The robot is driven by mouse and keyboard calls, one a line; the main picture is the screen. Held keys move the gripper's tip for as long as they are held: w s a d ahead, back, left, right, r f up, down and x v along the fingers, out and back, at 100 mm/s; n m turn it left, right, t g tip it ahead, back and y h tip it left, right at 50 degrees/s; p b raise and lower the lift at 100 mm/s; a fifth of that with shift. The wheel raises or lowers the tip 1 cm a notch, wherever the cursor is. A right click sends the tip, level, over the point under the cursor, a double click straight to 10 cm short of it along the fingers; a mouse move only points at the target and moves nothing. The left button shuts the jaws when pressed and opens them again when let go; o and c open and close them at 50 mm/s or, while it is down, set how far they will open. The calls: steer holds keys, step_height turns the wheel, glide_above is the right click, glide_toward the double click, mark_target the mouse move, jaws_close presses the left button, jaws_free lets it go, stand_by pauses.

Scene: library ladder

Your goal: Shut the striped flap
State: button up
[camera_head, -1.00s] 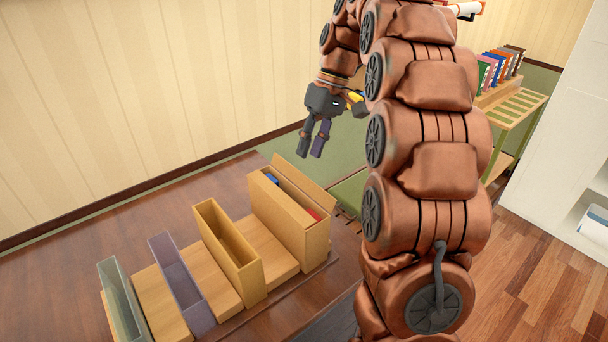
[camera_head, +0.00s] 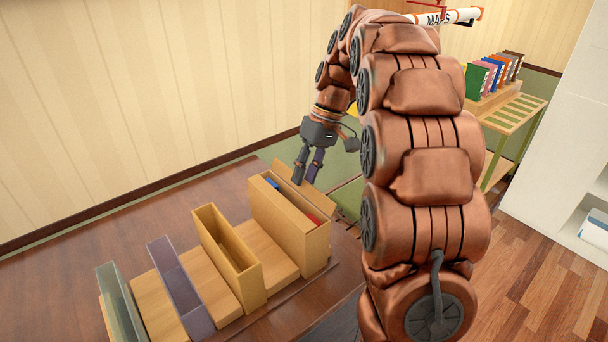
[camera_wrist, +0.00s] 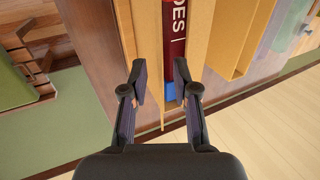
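A tall tan wooden box (camera_head: 290,232) stands at the right end of the row on the brown table, open at the top, with red and blue items inside. A tan flap (camera_head: 320,201) stands open along its right long side; no stripes can be made out. My gripper (camera_head: 305,178) is open and empty at the far end of this box, covering part of the flap. In the wrist view the fingers (camera_wrist: 160,80) are apart above the box end, with the flap board (camera_wrist: 146,50) between them and a dark red item (camera_wrist: 174,35) beside it. Contact cannot be told.
An open tan box (camera_head: 232,255), a purple holder (camera_head: 182,290) and a greenish clear holder (camera_head: 122,310) stand left on the table. A wall lies behind. A shelf with several coloured books (camera_head: 490,75) and a white cabinet (camera_head: 560,140) stand right.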

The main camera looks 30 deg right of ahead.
steer(key=shift+s+a+f, duration=0.1)
steer(key=shift+a+f, duration=0.05)
steer(key=shift+f, duration=0.3)
jaws_close()
stand_by(0.3)
